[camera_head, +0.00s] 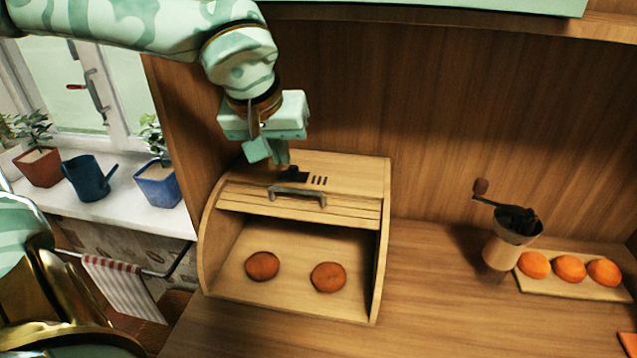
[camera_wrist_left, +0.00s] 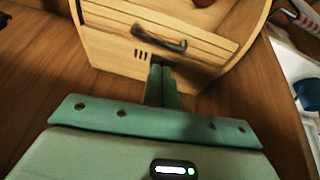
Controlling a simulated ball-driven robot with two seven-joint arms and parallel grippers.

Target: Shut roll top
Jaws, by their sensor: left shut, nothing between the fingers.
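A wooden bread box with a slatted roll top (camera_head: 300,206) stands on the counter. The roll top is up, so the front is open. Two brown buns (camera_head: 262,266) (camera_head: 328,277) lie inside. A grey handle (camera_head: 297,193) sits on the roll top's front part; the handle also shows in the left wrist view (camera_wrist_left: 158,40). My left gripper (camera_head: 280,158) is shut and empty above the rear top of the box, behind the handle. In the left wrist view its fingers (camera_wrist_left: 161,75) point toward the box top, short of the handle. My right gripper is not in view.
A coffee grinder (camera_head: 512,236) and a board (camera_head: 575,287) with orange rolls stand to the right. Bare counter (camera_head: 430,290) lies between. A window sill with plant pots and a blue watering can (camera_head: 88,178) is at left. A shelf (camera_head: 590,30) hangs above.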

